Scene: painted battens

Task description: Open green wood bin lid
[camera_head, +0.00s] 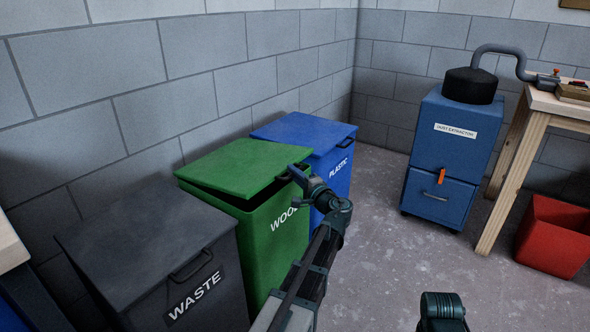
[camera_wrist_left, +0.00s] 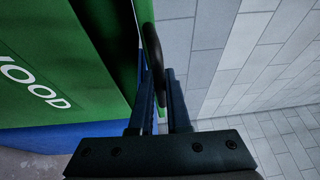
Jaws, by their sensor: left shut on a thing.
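The green wood bin (camera_head: 266,232), labelled "WOOD", stands between the two other bins. Its green lid (camera_head: 232,167) is slightly raised at the front, with a dark gap between lid and body. My left gripper (camera_head: 293,172) is at the lid's front edge, shut on the lid's black handle. In the left wrist view, the handle (camera_wrist_left: 152,45) runs between the two fingers of my left gripper (camera_wrist_left: 160,95). The handle is mostly hidden by the gripper in the head view.
A closed grey waste bin (camera_head: 150,245) stands to the left and a closed blue plastic bin (camera_head: 310,135) behind to the right. A blue dust extractor (camera_head: 450,155), a wooden workbench (camera_head: 515,150) and a red bin (camera_head: 553,240) stand at right. The floor (camera_head: 385,225) between is clear.

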